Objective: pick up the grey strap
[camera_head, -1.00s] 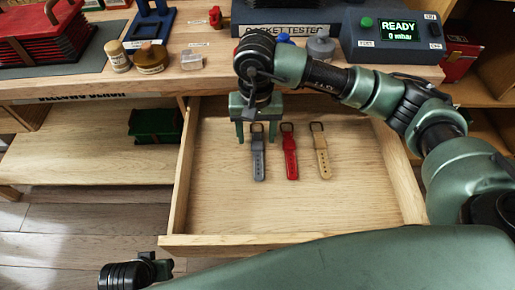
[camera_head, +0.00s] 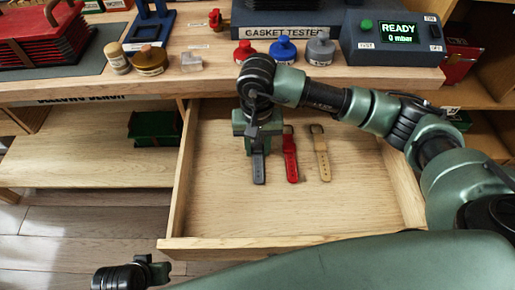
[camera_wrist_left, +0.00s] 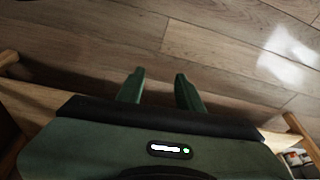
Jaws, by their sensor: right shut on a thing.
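The grey strap (camera_head: 259,170) lies in the open drawer, leftmost of three straps, its lower part showing below my right gripper. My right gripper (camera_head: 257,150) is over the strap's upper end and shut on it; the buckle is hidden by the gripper. The strap still appears to lie at the drawer floor. My left gripper (camera_wrist_left: 160,88) shows in the left wrist view with its two fingers apart and nothing between them, above the wooden floor.
A red strap (camera_head: 290,160) lies close to the right of the grey one, then a tan strap (camera_head: 321,158). The open drawer (camera_head: 270,243) has raised walls; its right part is clear. Bottles and a tester box (camera_head: 393,42) stand on the bench above.

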